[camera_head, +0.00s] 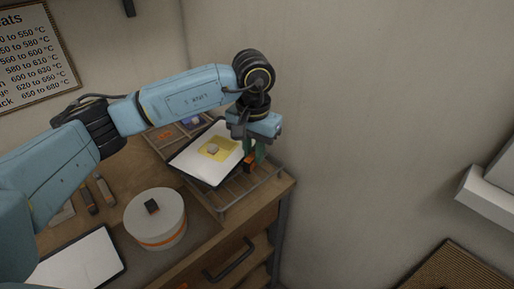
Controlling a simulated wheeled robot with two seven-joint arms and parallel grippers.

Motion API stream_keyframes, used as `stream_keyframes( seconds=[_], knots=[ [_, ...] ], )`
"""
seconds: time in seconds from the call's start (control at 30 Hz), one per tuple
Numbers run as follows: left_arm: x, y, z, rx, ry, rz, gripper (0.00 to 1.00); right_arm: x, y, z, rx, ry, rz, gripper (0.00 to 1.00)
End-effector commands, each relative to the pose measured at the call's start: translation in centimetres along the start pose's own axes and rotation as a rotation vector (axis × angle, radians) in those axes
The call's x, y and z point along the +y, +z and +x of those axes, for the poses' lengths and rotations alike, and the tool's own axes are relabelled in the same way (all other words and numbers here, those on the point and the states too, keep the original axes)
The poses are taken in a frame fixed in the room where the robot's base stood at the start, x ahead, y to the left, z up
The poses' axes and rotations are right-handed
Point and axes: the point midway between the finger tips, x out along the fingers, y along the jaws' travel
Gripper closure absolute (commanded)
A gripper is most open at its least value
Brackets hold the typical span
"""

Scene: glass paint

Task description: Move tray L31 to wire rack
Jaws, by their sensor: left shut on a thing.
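A white tray (190,166) with a dark rim carries a yellow square (222,148) with a small pale piece on it. My left gripper (253,152) is shut on the tray at its right side, near an orange-and-black part (249,163). The tray is over the wire rack (262,187), whose near and right rails show. I cannot tell whether the tray touches the rack. No label L31 can be read. My right gripper is not in view.
A round white pot (157,228) with an orange band and dark knob stands in front of the rack. A second white tray (82,262) lies at lower left. Small tools (104,190) lie on the wooden bench. A wall is close behind and right of the rack.

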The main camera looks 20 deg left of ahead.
Motion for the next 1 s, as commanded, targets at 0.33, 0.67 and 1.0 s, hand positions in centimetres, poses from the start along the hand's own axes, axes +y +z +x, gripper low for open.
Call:
stream_keyframes(
  seconds=[0.33,0.67,1.0],
  knots=[
    [-1.4,-3.1,1.2,-0.005,0.001,0.082,1.00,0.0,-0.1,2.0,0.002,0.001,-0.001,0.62],
    [-1.3,-3.1,3.4,-0.007,0.001,0.082,1.00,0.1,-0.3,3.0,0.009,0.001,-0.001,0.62],
    [-1.3,-3.1,7.1,-0.006,0.000,0.081,1.00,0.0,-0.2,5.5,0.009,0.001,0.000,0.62]
  ],
)
